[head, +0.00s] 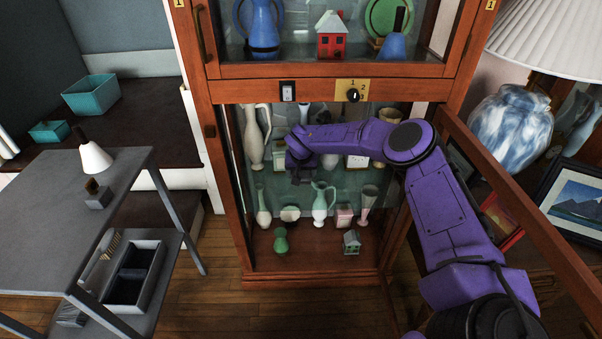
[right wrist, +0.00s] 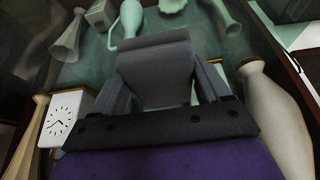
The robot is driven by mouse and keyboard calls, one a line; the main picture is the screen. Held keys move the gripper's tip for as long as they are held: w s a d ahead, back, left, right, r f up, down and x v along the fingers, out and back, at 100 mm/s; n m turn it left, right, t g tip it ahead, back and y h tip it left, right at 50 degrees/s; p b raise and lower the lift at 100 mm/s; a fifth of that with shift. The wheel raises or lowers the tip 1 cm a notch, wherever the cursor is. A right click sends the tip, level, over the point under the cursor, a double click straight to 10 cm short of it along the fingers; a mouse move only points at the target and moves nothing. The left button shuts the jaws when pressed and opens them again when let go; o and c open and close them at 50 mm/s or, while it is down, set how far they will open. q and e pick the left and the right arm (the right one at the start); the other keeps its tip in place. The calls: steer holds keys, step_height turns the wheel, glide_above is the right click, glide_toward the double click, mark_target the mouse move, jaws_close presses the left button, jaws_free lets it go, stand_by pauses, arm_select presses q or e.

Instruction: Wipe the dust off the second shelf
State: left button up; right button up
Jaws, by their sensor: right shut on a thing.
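The cabinet's lower compartment is open. Its upper shelf (head: 275,173) looks like glass and bears a tall cream vase (head: 253,138), a small clock (head: 357,161) and a tan vase (head: 391,150). My right gripper (head: 301,173) is inside, between the cream vase and the clock, and shut on a grey block-like thing (right wrist: 156,72). I cannot tell whether this thing touches the shelf. In the right wrist view the clock (right wrist: 62,118) is left of the gripper and a pale vase (right wrist: 275,110) close on its right. I cannot make out any dust. My left gripper is out of view.
The open door (head: 530,180) stands out at right, beside my right arm. Jugs, vases and small houses stand below the shelf, including a pale green jug (head: 322,202). A grey cart (head: 60,195) with a brush tray (head: 155,290) is at left.

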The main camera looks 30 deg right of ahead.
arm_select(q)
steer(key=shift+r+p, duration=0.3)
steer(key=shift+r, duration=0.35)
arm_select(e)
steer(key=shift+r, duration=0.85)
step_height(320, 180, up, 3)
steer(key=p, duration=0.3)
steer(key=shift+r, duration=0.1)
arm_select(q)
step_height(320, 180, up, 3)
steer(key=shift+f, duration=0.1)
arm_select(e)
steer(key=shift+f, duration=0.2)
steer(key=shift+s, duration=0.1)
